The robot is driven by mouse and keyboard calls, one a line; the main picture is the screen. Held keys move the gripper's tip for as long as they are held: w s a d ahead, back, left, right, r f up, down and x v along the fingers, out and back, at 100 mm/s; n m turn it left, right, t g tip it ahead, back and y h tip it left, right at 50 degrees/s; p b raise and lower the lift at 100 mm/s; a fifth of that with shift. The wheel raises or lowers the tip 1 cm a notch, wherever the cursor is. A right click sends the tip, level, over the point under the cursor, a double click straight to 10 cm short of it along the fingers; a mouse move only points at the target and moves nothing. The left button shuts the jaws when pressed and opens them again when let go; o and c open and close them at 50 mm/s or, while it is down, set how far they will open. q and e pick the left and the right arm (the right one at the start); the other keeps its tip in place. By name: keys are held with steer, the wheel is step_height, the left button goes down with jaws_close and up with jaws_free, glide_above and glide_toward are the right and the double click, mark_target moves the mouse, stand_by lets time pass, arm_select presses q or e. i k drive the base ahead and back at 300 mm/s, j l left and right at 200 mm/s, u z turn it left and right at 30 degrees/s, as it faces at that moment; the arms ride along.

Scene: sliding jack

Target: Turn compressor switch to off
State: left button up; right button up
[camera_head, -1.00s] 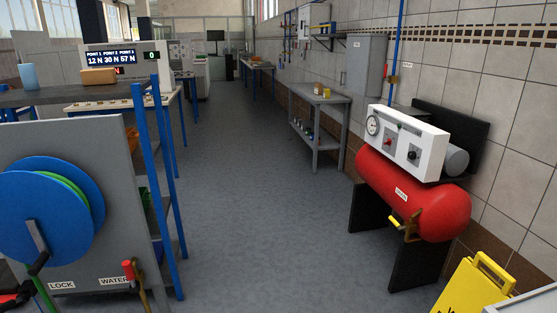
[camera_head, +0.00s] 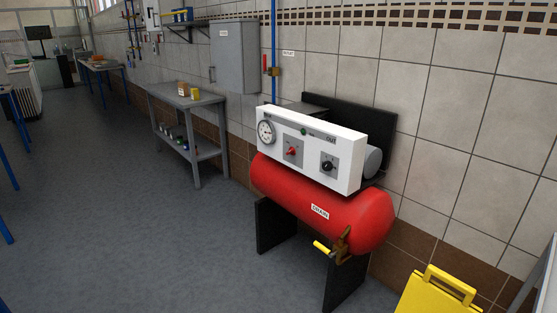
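The compressor stands against the tiled wall, right of the middle. Its red tank (camera_head: 322,205) lies on dark supports, with a white control panel (camera_head: 308,148) on top. The panel carries a gauge (camera_head: 266,132), a red switch (camera_head: 292,151) on a grey plate, a black knob (camera_head: 328,165) on another grey plate, and a small green light or button (camera_head: 303,131). The panel lettering is too small to read surely, so I cannot tell the switch setting. A yellow-handled drain valve (camera_head: 335,249) is at the tank's near end. Neither of my grippers is in view.
A yellow folding sign (camera_head: 436,291) stands at the lower right, near the compressor. A grey table (camera_head: 186,99) with small items stands along the wall to the left. A grey cabinet (camera_head: 234,58) hangs on the wall. The floor (camera_head: 130,225) left of the compressor is clear.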

mark_target(291, 151)
steer(key=i+j+z, duration=0.15)
steer(key=z, duration=0.15)
steer(key=i+j+z, duration=0.1)
steer(key=z, duration=0.15)
steer(key=i+j+z, duration=0.25)
steer(key=j+z, duration=0.2)
steer(key=i+j+z, duration=0.25)
steer(key=j, duration=0.15)
steer(key=j+z, duration=0.2)
steer(key=j, duration=0.15)
